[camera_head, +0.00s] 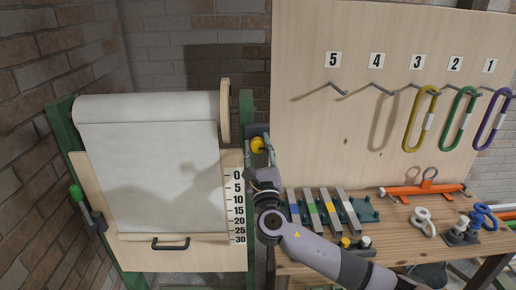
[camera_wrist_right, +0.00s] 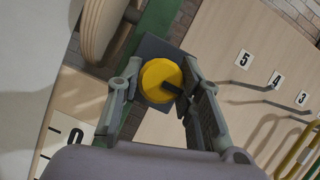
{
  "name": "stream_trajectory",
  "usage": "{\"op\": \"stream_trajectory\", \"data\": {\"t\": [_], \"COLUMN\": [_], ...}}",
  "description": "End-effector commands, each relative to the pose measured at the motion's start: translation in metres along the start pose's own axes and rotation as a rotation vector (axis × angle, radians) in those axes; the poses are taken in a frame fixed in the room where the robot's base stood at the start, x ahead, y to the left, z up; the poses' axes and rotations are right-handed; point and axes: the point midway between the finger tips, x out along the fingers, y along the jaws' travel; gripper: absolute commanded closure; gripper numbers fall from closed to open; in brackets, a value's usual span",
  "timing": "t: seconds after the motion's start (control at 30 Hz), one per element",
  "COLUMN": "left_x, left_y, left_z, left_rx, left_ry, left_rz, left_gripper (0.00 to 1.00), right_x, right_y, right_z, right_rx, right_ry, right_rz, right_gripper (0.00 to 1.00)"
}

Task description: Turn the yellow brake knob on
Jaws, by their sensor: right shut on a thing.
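The yellow brake knob (camera_head: 257,144) is a round yellow disc on a dark mount (camera_wrist_right: 151,47) at the green post, right of the paper roll. In the right wrist view the knob (camera_wrist_right: 157,82) sits between the two fingers, with a dark bar across its right side. My right gripper (camera_head: 263,157) reaches up to the knob from below, its fingers shut on the knob's two sides. The fingers partly hide the knob's edges. My left gripper is not in view.
A white paper roll (camera_head: 147,106) on a green frame stands at left, with a wooden disc (camera_head: 225,110) close to the gripper. A wooden board (camera_head: 345,140) with hooks and coloured loops stands at right. The bench below holds coloured bars (camera_head: 329,213) and an orange tool (camera_head: 424,190).

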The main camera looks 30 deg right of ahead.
Motion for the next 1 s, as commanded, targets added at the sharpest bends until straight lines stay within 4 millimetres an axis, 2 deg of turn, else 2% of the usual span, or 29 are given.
{"op": "stream_trajectory", "data": {"t": [0.37,1.0], "left_x": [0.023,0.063], "left_y": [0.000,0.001], "left_z": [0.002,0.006], "left_rx": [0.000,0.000], "left_ry": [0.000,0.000], "left_rz": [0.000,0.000], "left_gripper": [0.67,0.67], "right_x": [-0.001,-0.001], "right_y": [0.002,0.003], "right_z": [-0.003,-0.001], "right_rx": [0.184,0.740], "right_ry": [0.000,0.000], "right_rz": [-0.074,-0.305], "right_gripper": [0.95,0.95]}}
